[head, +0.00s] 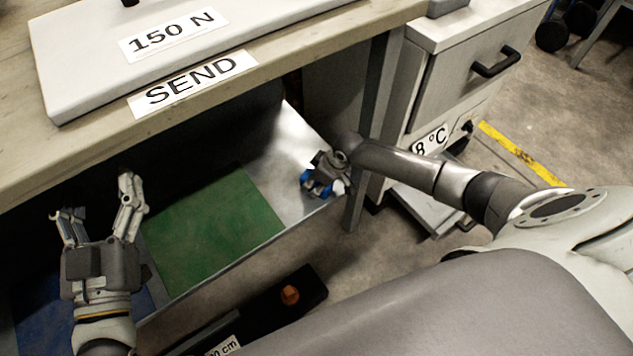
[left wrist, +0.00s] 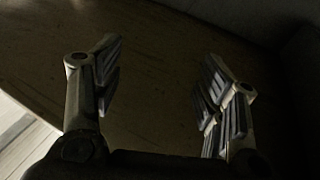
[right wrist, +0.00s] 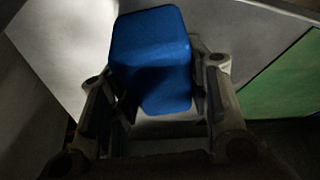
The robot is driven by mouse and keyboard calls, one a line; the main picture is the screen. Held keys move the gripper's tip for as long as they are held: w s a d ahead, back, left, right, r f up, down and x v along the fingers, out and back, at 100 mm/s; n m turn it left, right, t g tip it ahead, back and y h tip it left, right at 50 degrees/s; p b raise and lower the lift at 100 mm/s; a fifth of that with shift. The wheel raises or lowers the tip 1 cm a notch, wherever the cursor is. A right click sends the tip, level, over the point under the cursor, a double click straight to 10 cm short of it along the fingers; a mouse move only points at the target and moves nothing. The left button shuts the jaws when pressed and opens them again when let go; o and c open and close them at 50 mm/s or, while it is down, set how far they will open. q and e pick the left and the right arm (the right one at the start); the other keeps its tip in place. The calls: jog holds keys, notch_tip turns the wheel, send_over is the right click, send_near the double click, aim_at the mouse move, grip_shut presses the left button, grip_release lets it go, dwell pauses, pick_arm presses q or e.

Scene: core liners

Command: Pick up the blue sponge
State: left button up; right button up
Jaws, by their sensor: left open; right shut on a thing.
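The blue sponge (right wrist: 152,60) is between the fingers of my right gripper (right wrist: 160,105) in the right wrist view. The right gripper is shut on it. In the head view my right gripper (head: 325,182) is over the bare metal right end of the lower shelf, with blue bits of the sponge (head: 308,181) showing around its fingers. I cannot tell whether the sponge touches the shelf. My left gripper (head: 98,205) is open and empty at the left, below the tabletop edge; its spread fingers also show in the left wrist view (left wrist: 160,90).
The lower shelf (head: 293,195) carries a green mat (head: 215,230) and a blue area (head: 50,315) at the left. The wooden tabletop (head: 310,60) overhangs it. A table leg (head: 375,120) and a drawer cabinet (head: 455,85) stand right. A black tray (head: 265,315) is in front.

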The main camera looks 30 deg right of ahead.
pick_arm(q)
jog(key=shift+f, duration=0.1)
pick_arm(e)
jog(key=shift+r, duration=0.1)
